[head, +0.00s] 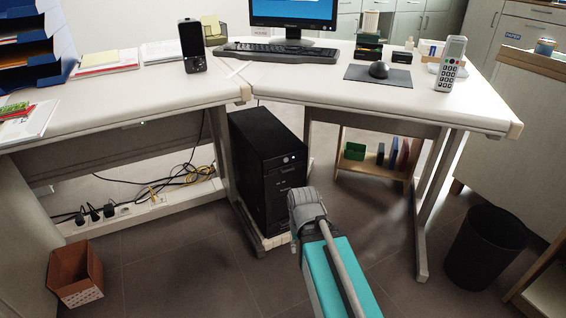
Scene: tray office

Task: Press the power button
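A black computer tower (264,165) stands upright under the desk on a low pale base, its front facing me. Near the top of its front is a small round button (286,159) with a bluish-white light beside it. My arm reaches up from the bottom of the head view, and my gripper (304,196) is in front of the tower's lower right front, below the button. I see the gripper from behind, so its fingertips and whether it touches the tower are hidden.
The white desk (200,88) overhangs the tower, with a desk leg (224,150) close on its left. Cables and a power strip (130,208) lie left. A cardboard box (75,275) and black bin (486,248) stand on the floor. Floor right of my arm is clear.

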